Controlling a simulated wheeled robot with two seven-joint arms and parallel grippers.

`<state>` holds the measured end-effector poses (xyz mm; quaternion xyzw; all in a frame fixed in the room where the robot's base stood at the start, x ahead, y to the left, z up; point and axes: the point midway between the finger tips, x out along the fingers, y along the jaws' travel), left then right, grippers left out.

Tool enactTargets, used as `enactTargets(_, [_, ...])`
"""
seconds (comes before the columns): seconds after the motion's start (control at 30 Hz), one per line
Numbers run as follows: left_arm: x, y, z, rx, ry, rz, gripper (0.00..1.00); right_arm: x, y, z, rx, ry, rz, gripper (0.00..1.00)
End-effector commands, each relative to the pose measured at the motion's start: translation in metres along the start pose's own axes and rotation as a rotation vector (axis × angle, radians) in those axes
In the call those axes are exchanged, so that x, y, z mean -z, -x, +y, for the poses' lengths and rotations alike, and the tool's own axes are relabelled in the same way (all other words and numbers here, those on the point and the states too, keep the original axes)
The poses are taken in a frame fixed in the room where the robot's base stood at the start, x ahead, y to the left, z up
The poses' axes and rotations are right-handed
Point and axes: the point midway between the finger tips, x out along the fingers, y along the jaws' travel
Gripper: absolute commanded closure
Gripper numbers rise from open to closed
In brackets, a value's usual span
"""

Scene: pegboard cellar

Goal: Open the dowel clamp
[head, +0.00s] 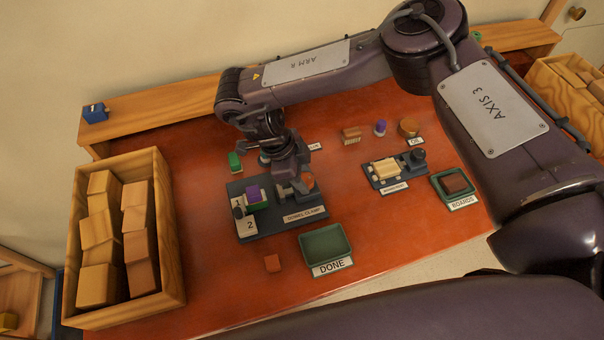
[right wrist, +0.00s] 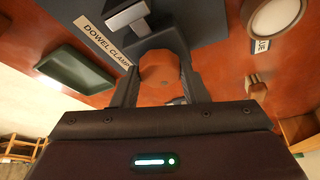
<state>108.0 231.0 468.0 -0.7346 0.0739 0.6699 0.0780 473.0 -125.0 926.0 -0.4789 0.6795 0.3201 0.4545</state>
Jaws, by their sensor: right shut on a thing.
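The dowel clamp (head: 270,225) is a dark base with a name label, on the orange-red tabletop in the head view. Its left part carries plates marked 1 and 2 and a purple block (head: 253,193) over green. My right gripper (head: 296,186) is over its right part. In the right wrist view my right gripper (right wrist: 160,88) is shut on an orange-brown, many-sided knob (right wrist: 160,70), one finger on each side. The knob (head: 308,180) also shows in the head view beside the fingers. The arm partly hides the clamp's back. My left gripper is not in view.
A wooden crate of blocks (head: 172,230) stands left. A smaller dark fixture (head: 397,172) and the BOARDS tray (head: 439,186) are right.

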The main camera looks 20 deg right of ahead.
Motion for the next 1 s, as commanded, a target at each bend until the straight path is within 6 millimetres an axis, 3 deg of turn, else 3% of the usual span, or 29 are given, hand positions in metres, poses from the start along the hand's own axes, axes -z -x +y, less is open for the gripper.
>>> enactTargets(0.23, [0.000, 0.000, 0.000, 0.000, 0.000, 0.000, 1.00, 0.001, -0.001, 0.000, 0.000, 0.002, 0.003, 0.83])
enactTargets(0.27, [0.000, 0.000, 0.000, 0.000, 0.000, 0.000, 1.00, 0.001, -0.001, 0.000, 0.000, 0.002, 0.003, 0.59])
enactTargets(0.43, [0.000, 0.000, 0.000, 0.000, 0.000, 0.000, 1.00, 0.001, -0.001, 0.000, 0.000, 0.001, 0.003, 0.39])
enactTargets(0.77, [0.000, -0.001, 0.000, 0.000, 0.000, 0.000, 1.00, 0.000, 0.004, -0.001, 0.002, 0.000, 0.001, 0.39])
enactTargets(1.0, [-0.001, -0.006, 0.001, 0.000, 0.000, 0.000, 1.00, -0.001, 0.041, -0.001, 0.007, 0.001, 0.001, 0.39])
